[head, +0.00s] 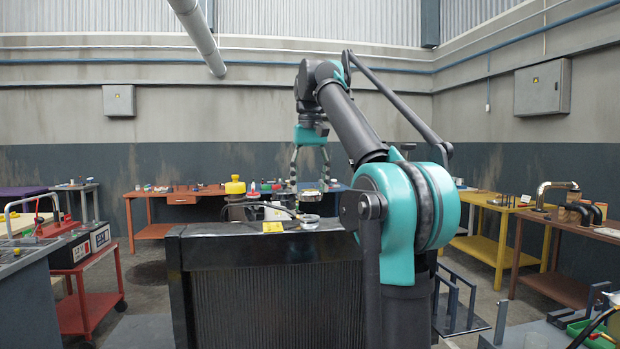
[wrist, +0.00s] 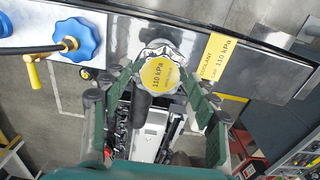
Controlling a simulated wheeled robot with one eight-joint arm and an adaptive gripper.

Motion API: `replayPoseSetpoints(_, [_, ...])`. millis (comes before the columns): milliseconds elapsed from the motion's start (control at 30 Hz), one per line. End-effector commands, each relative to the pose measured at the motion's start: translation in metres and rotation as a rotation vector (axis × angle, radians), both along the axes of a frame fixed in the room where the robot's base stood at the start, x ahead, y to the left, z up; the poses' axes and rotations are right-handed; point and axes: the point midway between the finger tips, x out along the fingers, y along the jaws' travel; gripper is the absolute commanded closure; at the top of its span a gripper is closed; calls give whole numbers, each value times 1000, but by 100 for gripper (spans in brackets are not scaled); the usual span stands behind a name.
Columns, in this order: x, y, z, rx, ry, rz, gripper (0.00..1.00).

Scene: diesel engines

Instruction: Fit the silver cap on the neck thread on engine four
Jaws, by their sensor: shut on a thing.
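My gripper (head: 310,182) is shut on the silver cap (head: 309,190), above the black radiator (head: 275,285). In the wrist view the cap's round yellow "110 kPa" label (wrist: 160,76) faces the camera, between the fingers. In the head view a round, ring-like neck (head: 309,222) stands on the radiator top, below the cap with a visible gap. In the wrist view the cap hides most of what lies beneath it, and the neck thread cannot be made out. No engine number is readable.
A yellow coolant label (wrist: 217,58) lies on the radiator top, right of the cap in the wrist view. A blue knob (wrist: 80,41) with a hose and yellow handle is at upper left. Engine parts show below the cap. Benches (head: 170,215) stand farther back.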

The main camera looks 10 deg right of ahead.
Motion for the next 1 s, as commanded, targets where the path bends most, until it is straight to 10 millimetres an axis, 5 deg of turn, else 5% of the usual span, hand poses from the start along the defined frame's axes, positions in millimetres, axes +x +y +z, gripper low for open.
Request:
replayPoseSetpoints(567, [0, 0, -42, 0, 0, -1, 99])
replayPoseSetpoints(1000, [0, 0, -44, 0, 0, -1, 99])
